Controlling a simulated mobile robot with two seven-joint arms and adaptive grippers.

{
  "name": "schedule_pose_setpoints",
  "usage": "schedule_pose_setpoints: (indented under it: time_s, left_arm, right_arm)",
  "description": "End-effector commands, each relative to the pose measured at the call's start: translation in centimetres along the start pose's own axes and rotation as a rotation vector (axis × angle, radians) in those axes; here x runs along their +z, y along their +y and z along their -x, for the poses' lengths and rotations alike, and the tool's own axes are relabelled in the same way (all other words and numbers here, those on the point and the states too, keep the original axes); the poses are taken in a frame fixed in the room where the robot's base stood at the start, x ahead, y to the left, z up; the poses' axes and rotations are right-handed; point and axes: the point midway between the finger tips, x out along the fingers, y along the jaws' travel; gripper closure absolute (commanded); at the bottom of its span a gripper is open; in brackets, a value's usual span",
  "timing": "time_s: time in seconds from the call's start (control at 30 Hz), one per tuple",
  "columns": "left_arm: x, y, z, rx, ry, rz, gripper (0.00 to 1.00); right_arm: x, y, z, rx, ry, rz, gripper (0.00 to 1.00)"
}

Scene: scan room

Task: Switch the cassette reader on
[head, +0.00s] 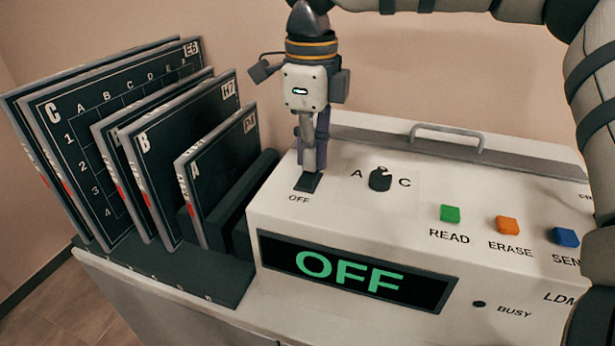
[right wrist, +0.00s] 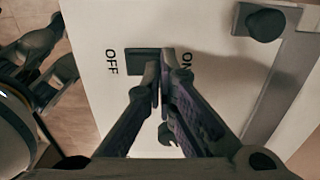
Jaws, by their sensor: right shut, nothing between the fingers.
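The cassette reader (head: 400,225) is a white console with a display (head: 352,273) that reads OFF in green. Its dark power switch (head: 308,182) sits at the top left, with OFF printed in front of it. In the right wrist view the switch (right wrist: 139,60) lies between the words OFF and ON. My right gripper (head: 309,166) points down at the switch, shut and empty. In the right wrist view its fingertips (right wrist: 160,72) are at the ON side of the switch; I cannot tell whether they touch it. My left gripper is not in view.
A dark rack (head: 180,275) of several labelled black plates stands left of the reader. A selector knob (head: 380,179), green READ (head: 450,213), orange ERASE (head: 507,225) and blue (head: 565,237) buttons sit right of the switch. A handle (head: 447,130) is behind.

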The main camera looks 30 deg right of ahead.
Motion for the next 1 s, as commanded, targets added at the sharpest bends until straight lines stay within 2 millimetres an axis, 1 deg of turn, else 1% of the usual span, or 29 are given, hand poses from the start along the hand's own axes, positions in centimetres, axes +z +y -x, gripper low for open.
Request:
schedule_pose_setpoints:
  time_s: [0.4,0.5,0.57,1.0]
  left_arm:
    - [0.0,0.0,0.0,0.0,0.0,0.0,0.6]
    - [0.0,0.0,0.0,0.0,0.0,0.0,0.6]
    - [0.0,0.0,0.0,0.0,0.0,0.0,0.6]
    - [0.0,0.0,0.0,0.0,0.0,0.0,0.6]
  right_arm:
    - [0.0,0.0,-0.7,0.001,0.0,0.001,1.0]
    - [0.0,0.0,-0.5,0.0,0.0,0.0,1.0]
    - [0.0,0.0,0.0,-0.001,-0.001,-0.001,1.0]
    - [0.0,0.0,4.6,-0.001,-0.002,-0.001,1.0]
